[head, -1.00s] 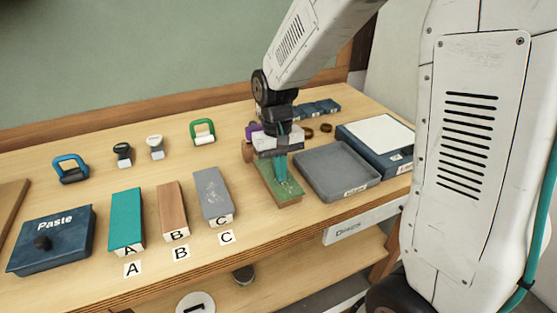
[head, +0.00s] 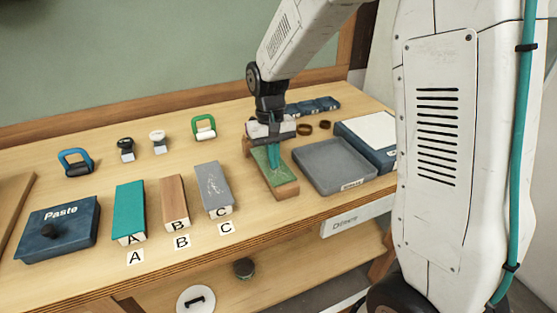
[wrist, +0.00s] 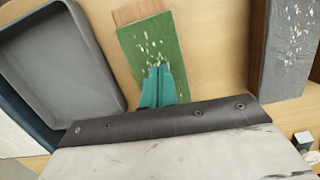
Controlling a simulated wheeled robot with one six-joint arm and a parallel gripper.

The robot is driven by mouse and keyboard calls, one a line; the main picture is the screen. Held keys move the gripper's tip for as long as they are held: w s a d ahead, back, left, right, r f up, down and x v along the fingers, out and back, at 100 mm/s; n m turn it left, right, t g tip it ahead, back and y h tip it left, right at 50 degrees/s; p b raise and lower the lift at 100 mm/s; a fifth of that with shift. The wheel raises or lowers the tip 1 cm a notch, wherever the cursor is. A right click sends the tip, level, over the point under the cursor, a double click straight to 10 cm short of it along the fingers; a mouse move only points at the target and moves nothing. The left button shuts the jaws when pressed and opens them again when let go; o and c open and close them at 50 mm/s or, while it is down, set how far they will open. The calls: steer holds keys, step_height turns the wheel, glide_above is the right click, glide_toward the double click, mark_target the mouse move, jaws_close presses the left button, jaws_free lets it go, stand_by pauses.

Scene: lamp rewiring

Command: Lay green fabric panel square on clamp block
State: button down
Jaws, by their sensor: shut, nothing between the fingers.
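The green fabric panel (head: 271,182) lies on top of the reddish-brown clamp block (head: 285,190), with pale flecks on its surface. In the wrist view the panel (wrist: 158,48) looks turned slightly against the block (wrist: 138,11), whose wood shows at the far end. My gripper (head: 273,167), with teal fingers, points down at the panel, its fingers together and holding nothing. In the wrist view the fingertips (wrist: 158,72) are over the middle of the panel. I cannot tell whether they touch it.
A grey tray (head: 335,166) stands just right of the clamp block, with a white-topped blue box (head: 372,135) beyond it. Blocks A (head: 129,209), B (head: 174,202) and C (head: 213,187) lie to the left.

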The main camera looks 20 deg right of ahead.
steer(key=shift+s+d+f, duration=0.1)
steer(key=shift+s+f, duration=0.05)
steer(key=shift+f, duration=0.2)
steer(key=shift+d+r, duration=0.3)
steer(key=shift+r, duration=0.4)
step_height(320, 180, up, 7)
steer(key=w, duration=0.1)
steer(key=shift+w, duration=0.3)
steer(key=shift+a, duration=0.1)
